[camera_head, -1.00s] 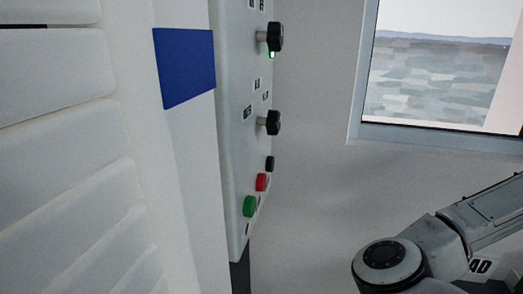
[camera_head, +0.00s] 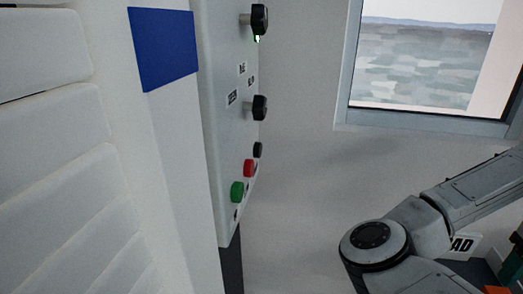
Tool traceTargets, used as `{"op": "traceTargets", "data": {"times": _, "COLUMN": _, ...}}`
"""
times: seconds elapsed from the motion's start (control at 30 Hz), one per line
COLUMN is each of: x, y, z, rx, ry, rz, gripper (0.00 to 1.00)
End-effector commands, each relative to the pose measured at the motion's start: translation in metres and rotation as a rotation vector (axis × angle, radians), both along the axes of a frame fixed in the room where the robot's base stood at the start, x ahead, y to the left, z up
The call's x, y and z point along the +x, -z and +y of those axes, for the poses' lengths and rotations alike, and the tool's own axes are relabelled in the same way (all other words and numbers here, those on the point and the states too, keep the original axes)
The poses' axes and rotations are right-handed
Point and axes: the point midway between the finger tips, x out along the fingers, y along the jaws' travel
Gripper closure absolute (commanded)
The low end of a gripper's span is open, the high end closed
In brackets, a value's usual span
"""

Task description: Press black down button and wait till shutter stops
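A light grey control panel (camera_head: 225,120) is mounted on the wall side, seen at a steep angle. Near its lower end sit a black button (camera_head: 258,149), a red button (camera_head: 249,168) and a green button (camera_head: 237,191) in a slanting row. The black one is the uppermost and farthest of these. The white slatted shutter (camera_head: 50,170) fills the left of the view; its lower edge is out of sight. My arm shows at the lower right, apart from the panel. My gripper is out of view.
Two black knobs (camera_head: 260,107) stick out of the panel above the buttons, and a green light glows by the upper one. A blue patch (camera_head: 164,47) marks the white frame. A window (camera_head: 430,60) is at upper right. Open space lies between panel and arm.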

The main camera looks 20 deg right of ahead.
Motion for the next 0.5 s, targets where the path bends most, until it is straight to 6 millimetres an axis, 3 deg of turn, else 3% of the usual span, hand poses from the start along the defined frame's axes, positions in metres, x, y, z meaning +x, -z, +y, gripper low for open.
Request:
{"op": "traceTargets", "data": {"times": 0.07, "x": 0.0, "y": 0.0, "z": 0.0, "rx": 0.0, "ry": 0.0, "rz": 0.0, "gripper": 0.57}}
{"op": "traceTargets", "data": {"times": 0.5, "x": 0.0, "y": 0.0, "z": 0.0, "rx": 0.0, "ry": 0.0, "rz": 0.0, "gripper": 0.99}}
